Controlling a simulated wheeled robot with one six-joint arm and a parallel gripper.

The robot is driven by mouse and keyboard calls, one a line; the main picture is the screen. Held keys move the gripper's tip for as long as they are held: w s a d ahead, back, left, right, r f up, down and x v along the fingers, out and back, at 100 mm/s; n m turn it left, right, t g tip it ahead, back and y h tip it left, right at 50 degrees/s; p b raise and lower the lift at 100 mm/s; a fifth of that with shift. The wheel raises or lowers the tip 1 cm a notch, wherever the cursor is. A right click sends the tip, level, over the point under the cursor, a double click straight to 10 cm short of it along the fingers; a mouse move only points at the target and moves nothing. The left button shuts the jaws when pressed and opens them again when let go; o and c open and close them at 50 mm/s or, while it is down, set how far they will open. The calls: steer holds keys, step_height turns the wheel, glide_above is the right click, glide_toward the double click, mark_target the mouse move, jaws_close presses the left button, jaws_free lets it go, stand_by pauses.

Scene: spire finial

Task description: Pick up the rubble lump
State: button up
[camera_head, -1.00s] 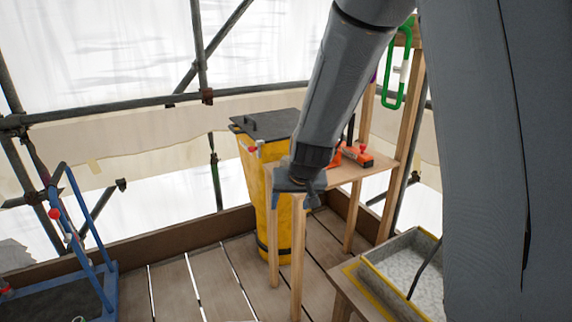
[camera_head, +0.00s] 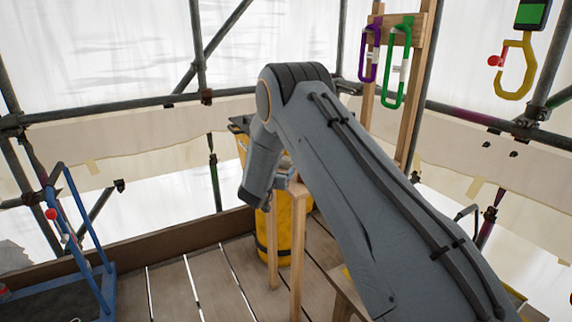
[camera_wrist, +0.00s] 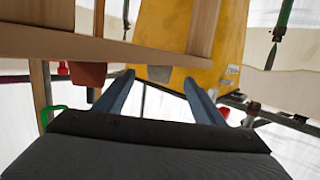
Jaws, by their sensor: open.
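A yellow bin (camera_wrist: 232,45) is beyond the fingertips.
The yellow bin (camera_head: 262,235) stands behind the wooden table's leg (camera_head: 298,255). A blue frame (camera_head: 105,285) stands at the left. Purple (camera_head: 370,55) and green (camera_head: 396,68) loops hang from a wooden post. Plank floor (camera_head: 180,290) is clear at the front left.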

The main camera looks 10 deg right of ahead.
mark_target(285, 165)
steer(key=x, duration=0.6)
steer(key=shift+r+p, duration=0.15)
steer(key=shift+p, duration=0.25)
